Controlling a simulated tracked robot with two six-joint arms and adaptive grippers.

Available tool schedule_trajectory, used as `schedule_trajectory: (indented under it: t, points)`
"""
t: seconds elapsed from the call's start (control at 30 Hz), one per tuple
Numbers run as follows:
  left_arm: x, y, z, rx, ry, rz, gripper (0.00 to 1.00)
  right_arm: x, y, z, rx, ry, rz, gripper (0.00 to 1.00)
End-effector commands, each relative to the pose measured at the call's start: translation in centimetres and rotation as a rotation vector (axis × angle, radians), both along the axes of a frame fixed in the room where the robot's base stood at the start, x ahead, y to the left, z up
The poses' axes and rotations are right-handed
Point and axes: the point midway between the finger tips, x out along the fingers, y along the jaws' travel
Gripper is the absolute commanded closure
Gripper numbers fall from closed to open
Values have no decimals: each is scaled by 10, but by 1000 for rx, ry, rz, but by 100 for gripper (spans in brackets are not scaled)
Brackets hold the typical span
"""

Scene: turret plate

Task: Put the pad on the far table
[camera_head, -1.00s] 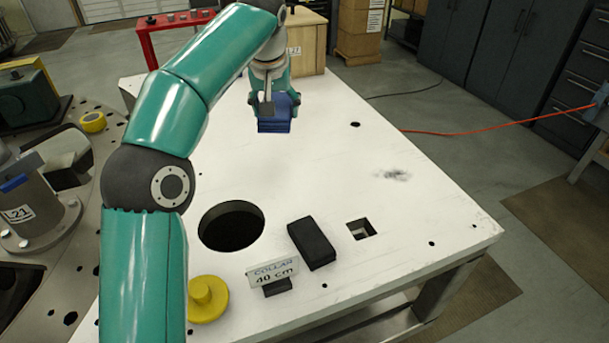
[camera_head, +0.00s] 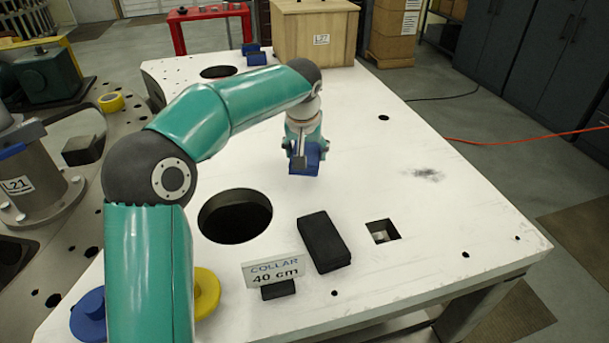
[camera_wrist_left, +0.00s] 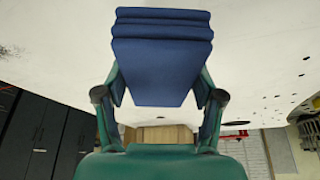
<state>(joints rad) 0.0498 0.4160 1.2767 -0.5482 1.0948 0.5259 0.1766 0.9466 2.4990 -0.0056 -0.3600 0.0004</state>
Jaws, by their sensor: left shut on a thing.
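A blue block-like pad (camera_head: 306,163) is held in my left gripper (camera_head: 304,146), above the white tabletop; the height of the gap is hard to tell. In the left wrist view the blue pad (camera_wrist_left: 162,60) sits between both fingers, with stepped ridges at its top edge. The left gripper (camera_wrist_left: 160,100) is shut on it. A low red table (camera_head: 178,34) with small items on it stands at the far back left, beyond the white table. My right gripper is not in view.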

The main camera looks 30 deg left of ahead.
Motion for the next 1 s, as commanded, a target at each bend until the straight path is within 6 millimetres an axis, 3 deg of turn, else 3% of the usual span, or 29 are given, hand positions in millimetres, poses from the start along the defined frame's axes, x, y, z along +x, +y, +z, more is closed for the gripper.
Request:
schedule_trajectory:
  t: [0.53,0.9,0.93,1.0]
  points:
    - [0,-1,-60,1,1,-3,65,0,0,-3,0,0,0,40]
    - [1,-1,-65,1,-2,-2,65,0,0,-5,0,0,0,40]
    - [1,-1,-65,0,-1,-2,31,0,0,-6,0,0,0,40]
    - [1,-1,-64,0,-1,-2,19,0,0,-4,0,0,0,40]
